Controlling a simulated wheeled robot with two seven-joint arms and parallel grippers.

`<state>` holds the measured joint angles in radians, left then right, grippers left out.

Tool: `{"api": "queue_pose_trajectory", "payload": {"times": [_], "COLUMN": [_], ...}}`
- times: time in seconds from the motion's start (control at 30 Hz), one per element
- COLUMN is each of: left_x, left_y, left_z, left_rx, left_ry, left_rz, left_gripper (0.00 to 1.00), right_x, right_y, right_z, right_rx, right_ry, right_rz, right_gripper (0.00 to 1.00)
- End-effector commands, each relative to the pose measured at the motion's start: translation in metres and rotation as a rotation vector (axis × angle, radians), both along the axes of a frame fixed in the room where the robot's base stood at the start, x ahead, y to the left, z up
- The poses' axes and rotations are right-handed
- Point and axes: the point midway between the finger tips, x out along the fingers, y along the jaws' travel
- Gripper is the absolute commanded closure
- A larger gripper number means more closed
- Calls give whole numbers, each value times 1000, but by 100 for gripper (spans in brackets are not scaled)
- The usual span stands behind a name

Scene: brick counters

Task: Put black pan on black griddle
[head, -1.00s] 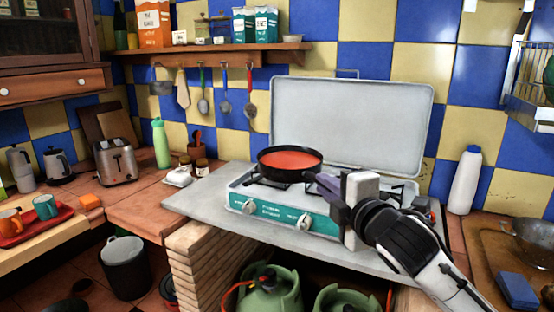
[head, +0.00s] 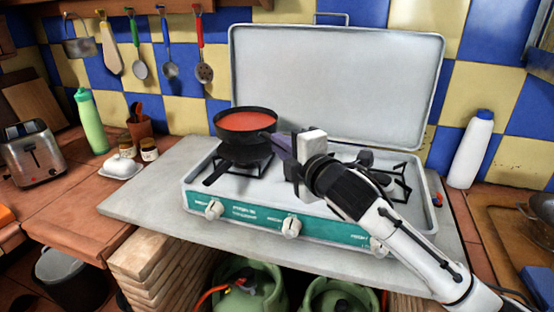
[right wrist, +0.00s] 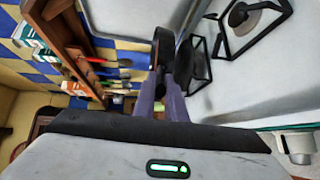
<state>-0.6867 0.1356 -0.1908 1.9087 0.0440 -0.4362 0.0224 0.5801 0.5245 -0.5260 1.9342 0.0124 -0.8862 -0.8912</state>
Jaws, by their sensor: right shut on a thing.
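The black pan (head: 246,122), with red contents, is above the left burner of the stove (head: 250,222), roughly level. My right gripper (head: 278,143) is shut on the pan's handle side at its right. In the right wrist view my purple fingers (right wrist: 163,85) close on the dark pan (right wrist: 163,45), seen edge-on. Below the pan, a black griddle-like shape (head: 216,175) lies on the left burner, with a thick arm toward the lower left. My left gripper is not in view.
The stove's raised grey lid (head: 335,85) stands behind the burners. The right burner grate (head: 400,182) looks empty. A white bottle (head: 470,150) stands to the right. A butter dish (head: 122,167), jars and toaster (head: 33,155) are at left. Utensils hang on the wall.

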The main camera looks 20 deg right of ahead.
Motion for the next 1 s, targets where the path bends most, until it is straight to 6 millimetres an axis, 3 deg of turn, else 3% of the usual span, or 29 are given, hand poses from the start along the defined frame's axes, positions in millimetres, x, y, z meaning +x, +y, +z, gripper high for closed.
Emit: {"api": "queue_pose_trajectory", "payload": {"times": [0.13,0.4,0.77,0.8,0.9,1.0], "left_x": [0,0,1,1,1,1], "left_y": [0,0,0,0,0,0], "left_z": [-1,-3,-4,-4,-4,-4], "left_rx": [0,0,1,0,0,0], "left_ry": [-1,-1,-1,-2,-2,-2], "left_rz": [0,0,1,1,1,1], "left_gripper": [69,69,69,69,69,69], "right_x": [0,0,0,0,0,0], "right_y": [0,0,0,0,0,0], "right_z": [-3,-36,-39,-45,-44,-44], "right_rx": [2,2,2,0,0,0], "right_ry": [-14,-12,-13,-1,-1,-1], "right_rz": [1,0,1,-1,-1,-1], "right_gripper": [100,100,100,86,71,71]}}
